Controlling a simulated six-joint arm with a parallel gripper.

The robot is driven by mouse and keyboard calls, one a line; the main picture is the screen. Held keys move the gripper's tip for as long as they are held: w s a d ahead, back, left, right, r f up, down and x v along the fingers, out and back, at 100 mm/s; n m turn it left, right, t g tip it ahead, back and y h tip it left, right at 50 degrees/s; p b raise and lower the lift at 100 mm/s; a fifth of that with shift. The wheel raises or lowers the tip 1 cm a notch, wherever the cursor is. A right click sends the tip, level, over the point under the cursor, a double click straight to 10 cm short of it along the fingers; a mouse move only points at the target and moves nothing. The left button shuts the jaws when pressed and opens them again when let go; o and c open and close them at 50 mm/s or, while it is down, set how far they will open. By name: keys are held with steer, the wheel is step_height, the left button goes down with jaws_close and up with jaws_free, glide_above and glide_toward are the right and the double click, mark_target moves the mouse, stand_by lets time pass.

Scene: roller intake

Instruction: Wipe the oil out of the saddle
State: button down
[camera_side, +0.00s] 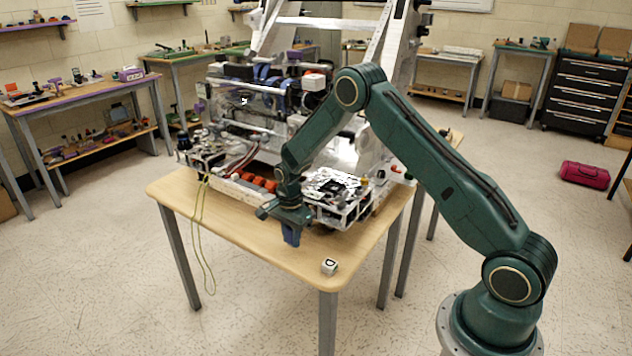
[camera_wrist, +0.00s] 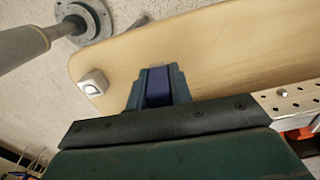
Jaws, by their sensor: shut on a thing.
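My gripper (camera_side: 290,226) points down over the front part of the wooden table (camera_side: 240,238), in front of the robot assembly (camera_side: 335,190). It is shut on a dark blue piece (camera_side: 292,236), which hangs between the fingers. In the wrist view, the blue piece (camera_wrist: 158,86) sits between the two grey-blue fingers of my gripper (camera_wrist: 157,88), above bare tabletop. I cannot tell what the piece is made of, or whether it touches the table. I cannot pick out the saddle or any oil in either view.
A small white block with a dark mark (camera_side: 329,266) lies near the table's front corner; it also shows in the wrist view (camera_wrist: 93,82). Red-orange parts (camera_side: 258,183) and a metal frame stand close behind my gripper. Yellow cords (camera_side: 203,235) hang off the table's left edge.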

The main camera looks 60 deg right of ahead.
steer(key=shift+f, duration=1.8)
steer(key=shift+f, duration=0.15)
steer(key=c, duration=1.3)
jaws_free()
steer(key=shift+o, duration=0.2)
step_height(320, 180, up, 13)
steer(key=shift+f, duration=0.2)
steer(key=shift+r, duration=0.6)
